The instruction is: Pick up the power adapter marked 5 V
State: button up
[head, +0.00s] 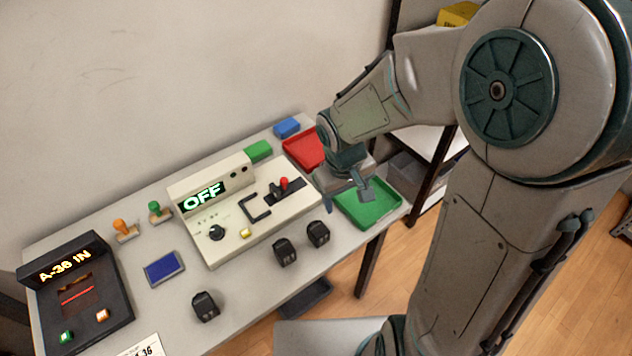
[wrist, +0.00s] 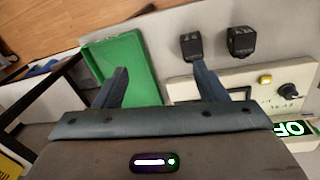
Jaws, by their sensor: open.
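Three black power adapters lie on the table in the head view: one near the front edge (head: 205,306), one right of centre (head: 285,252) and one beside it, further right (head: 318,233). Two of them show at the top of the wrist view, one at left (wrist: 191,44) and one at right (wrist: 240,41). I cannot read a marking on any, so I cannot tell which is 5 V. My gripper (head: 347,200) is open and empty above the table, between the control panel and the green tray. Its fingers (wrist: 160,68) also show in the wrist view.
The control panel (head: 200,224) reads OFF and carries a red-knobbed lever. The green tray (head: 372,222) and red tray (head: 296,147) are at the right. A dark unit (head: 100,318) reading A-36 IN, a blue pad (head: 163,268) and two stamps stand left. The table's front edge is close to the adapters.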

jog(key=n+y+p, duration=0.1)
jog(key=n+p, duration=0.1)
send_over(317, 227)
notch_tip(317, 227, down, 4)
jog(key=shift+g, duration=0.4)
jog(key=f, duration=0.3)
jog(key=f+b, duration=0.1)
jog(key=f, duration=0.5)
jog(key=shift+s+d+f+b, duration=0.15)
jog(key=shift+s+f+b, duration=0.1)
jog(key=shift+f+b, duration=0.05)
jog(key=shift+w+f, duration=0.2)
jog(key=shift+f, duration=2.05)
jog(key=c, duration=1.2)
jog(key=shift+r, duration=0.1)
jog(key=shift+c, duration=0.2)
